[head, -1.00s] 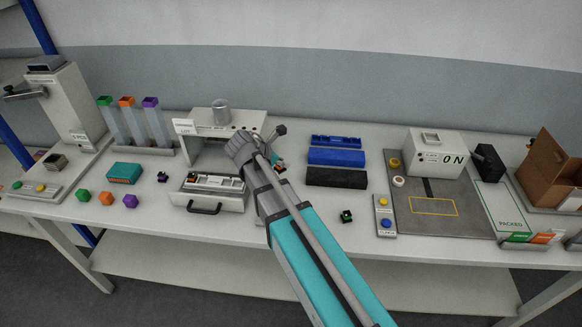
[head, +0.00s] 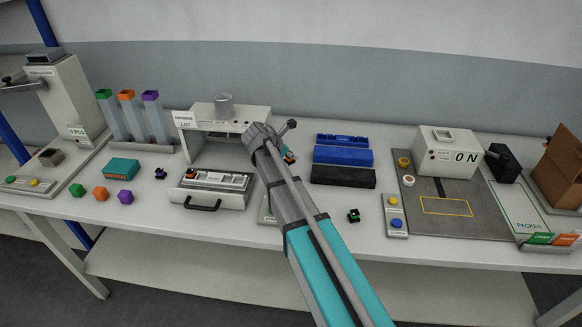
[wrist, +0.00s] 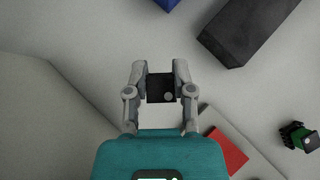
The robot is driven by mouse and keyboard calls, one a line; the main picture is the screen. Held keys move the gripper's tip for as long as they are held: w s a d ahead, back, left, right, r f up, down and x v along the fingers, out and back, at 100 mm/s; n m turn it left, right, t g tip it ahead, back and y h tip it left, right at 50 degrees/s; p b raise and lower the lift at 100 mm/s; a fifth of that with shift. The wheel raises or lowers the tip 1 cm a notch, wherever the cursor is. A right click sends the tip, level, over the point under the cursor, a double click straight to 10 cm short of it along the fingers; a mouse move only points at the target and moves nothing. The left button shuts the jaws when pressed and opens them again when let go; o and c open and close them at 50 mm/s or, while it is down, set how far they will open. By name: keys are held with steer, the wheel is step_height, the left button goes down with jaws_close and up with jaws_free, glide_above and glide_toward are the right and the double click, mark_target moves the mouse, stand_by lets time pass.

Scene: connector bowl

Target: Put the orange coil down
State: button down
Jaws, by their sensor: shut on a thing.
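My gripper (wrist: 160,92) is shut on a small black block with a grey round spot, the orange coil (wrist: 161,88), in the wrist view. Its orange part is hardly visible there. In the head view the gripper (head: 288,156) is mostly hidden behind my own arm, between the open drawer and the blue bins. The held coil hangs over the light worktop; its height above it is hard to tell. A red patch (wrist: 229,149) lies below and to the right in the wrist view.
A green-marked coil (head: 353,215) and a purple-marked one (head: 160,173) stand on the table. Blue bins (head: 342,156) and a black bin (head: 343,177) lie right of the gripper. A white machine (head: 230,120) with an open drawer (head: 208,196) stands left.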

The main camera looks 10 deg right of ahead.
mark_target(287, 160)
steer(key=shift+w+f, duration=0.1)
stand_by(0.3)
steer(key=shift+w+d+f+b, duration=0.15)
steer(key=shift+w+f+b, duration=0.25)
steer(key=shift+f+b, duration=1.65)
steer(key=shift+f, duration=0.1)
steer(key=shift+c, duration=2.4)
jaws_free()
